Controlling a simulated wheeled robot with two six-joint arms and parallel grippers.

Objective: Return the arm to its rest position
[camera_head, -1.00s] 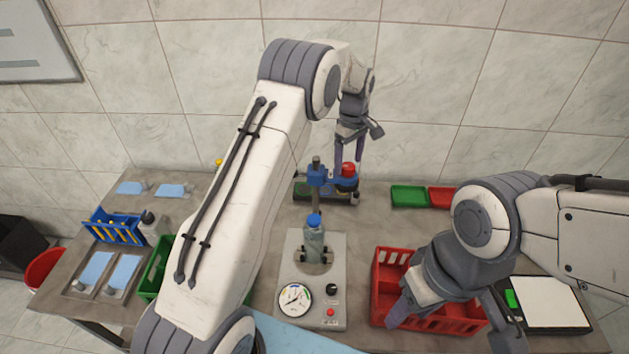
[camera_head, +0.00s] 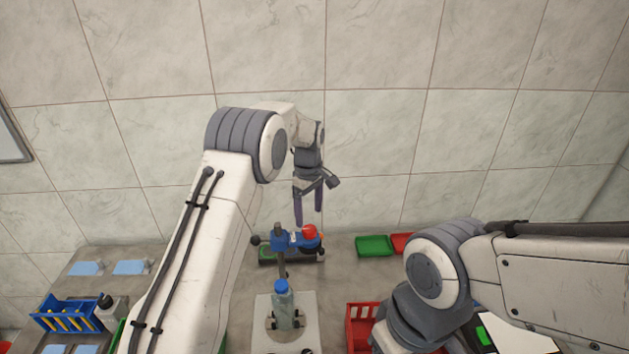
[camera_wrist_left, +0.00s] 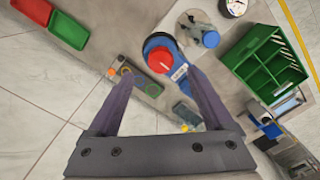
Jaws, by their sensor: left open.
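My left gripper (camera_head: 309,204) is open and empty in the head view. It hangs fingers-down above the blue cap feeder (camera_head: 290,241) with the red top (camera_head: 309,232), apart from it. In the left wrist view the two fingers (camera_wrist_left: 165,90) are spread, with the feeder's red top (camera_wrist_left: 161,60) seen beyond and between them. My right arm (camera_head: 436,290) comes in from the right. Its gripper fingers are out of the picture below. A bottle with a blue cap (camera_head: 283,305) stands upright on the grey press base in front of the feeder.
A green tray (camera_head: 374,246) and a red tray (camera_head: 402,242) lie at the back right. A red crate (camera_head: 360,325) is beside my right arm. A blue rack (camera_head: 66,314) stands at the left. A green crate (camera_wrist_left: 265,65) shows in the left wrist view. The tiled wall is behind the table.

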